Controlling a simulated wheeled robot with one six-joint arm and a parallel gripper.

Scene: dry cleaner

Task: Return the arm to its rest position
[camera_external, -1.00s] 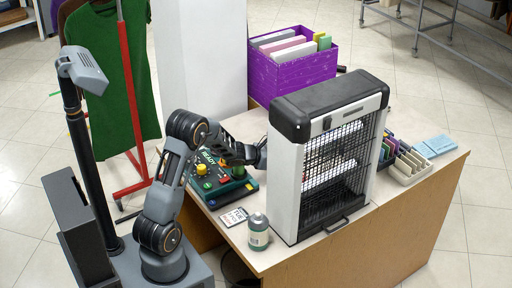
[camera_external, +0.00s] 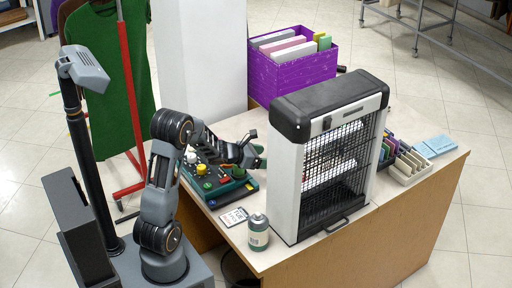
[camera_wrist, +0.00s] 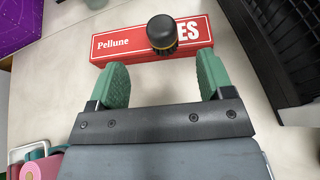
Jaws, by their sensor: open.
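My arm (camera_external: 160,190) reaches from its base at the lower left over the table, with its forearm above a dark green control box with coloured knobs (camera_external: 222,186). My gripper (camera_external: 257,150) is above the table just left of the black and white caged device, partly hidden by my wrist. In the wrist view its two green fingers (camera_wrist: 158,84) are spread apart with nothing between them. Beyond the fingertips lie a red and white box marked "Pellune" (camera_wrist: 120,45) and a dark round-capped object (camera_wrist: 162,33), which overlaps the box in the picture.
The tall caged device (camera_external: 286,180) stands close on the right of my gripper. A green-grey can (camera_external: 258,236) and a small card (camera_external: 234,217) are near the front edge. A purple bin (camera_external: 290,75) with files stands behind. A green garment (camera_external: 118,80) hangs on a red rack.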

